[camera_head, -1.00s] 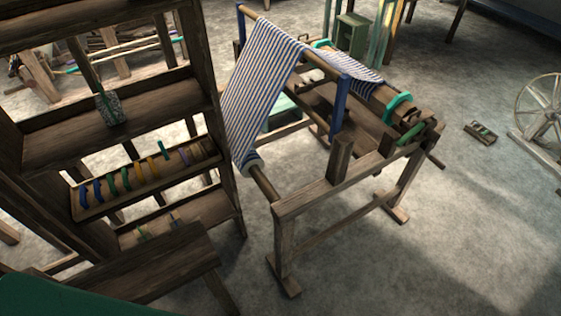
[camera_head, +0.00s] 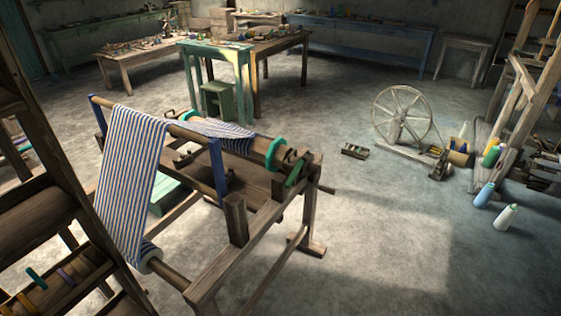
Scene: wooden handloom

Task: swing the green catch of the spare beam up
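The wooden loom (camera_head: 262,216) stands in the left middle of the head view, with striped blue and white cloth (camera_head: 135,175) hanging over its front. At its right end a beam carries a teal disc (camera_head: 275,153). A short green piece (camera_head: 295,171), which looks like a catch, sits beside that beam end, tilted upward to the right. I cannot tell whether this beam is the spare one. Neither of my grippers is in view.
A dark wooden shelf rack (camera_head: 45,215) with coloured spools stands close at the left. A spinning wheel (camera_head: 403,118) and a small dark object (camera_head: 355,151) are on the floor to the right. Cones of yarn (camera_head: 505,217) stand at far right. The floor right of the loom is open.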

